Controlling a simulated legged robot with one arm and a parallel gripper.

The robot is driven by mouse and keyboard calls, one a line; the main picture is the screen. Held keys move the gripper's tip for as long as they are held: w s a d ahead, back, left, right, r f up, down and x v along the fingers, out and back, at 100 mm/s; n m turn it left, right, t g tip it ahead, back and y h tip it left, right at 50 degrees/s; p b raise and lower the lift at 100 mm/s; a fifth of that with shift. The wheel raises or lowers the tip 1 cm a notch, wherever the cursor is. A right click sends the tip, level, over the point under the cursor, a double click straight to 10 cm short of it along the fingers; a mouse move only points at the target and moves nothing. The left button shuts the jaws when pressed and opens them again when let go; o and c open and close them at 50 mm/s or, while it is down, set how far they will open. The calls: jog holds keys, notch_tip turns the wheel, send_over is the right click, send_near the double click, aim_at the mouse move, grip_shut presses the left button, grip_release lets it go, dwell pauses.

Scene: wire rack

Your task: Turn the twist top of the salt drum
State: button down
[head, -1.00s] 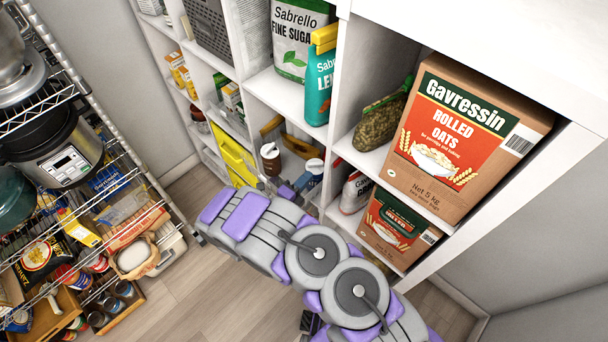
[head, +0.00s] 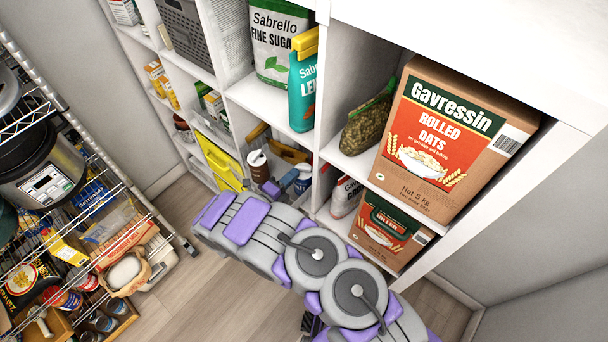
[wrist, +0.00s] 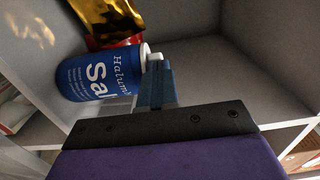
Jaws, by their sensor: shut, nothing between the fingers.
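The salt drum (wrist: 85,80) is blue with white lettering and lies sideways in the wrist picture, inside a white shelf compartment. Its white top (wrist: 146,53) points toward my gripper. My gripper (wrist: 156,72) is shut and empty, with its fingertips right by the white top; whether they touch it I cannot tell. In the head view the salt drum (head: 303,181) shows as a small blue and white shape in the lower middle compartment, partly hidden behind my arm. My gripper (head: 272,188) is in front of that compartment, largely hidden by its own links.
A gold and red packet (wrist: 108,22) is beside the drum. In the head view a brown jar with a white lid (head: 258,167) is left of the drum. Shelf dividers close in on the compartment. A wire rack (head: 120,185) stands at left; the floor between is clear.

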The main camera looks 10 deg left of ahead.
jog(key=shift+w+a+b, duration=0.25)
jog(key=shift+w+b, duration=0.05)
jog(key=shift+b, duration=0.25)
jog(key=shift+a, duration=0.1)
jog(key=p+v, duration=0.2)
jog(key=v, duration=1.5)
jog(key=shift+s+a, duration=0.15)
jog(key=shift+s, duration=0.1)
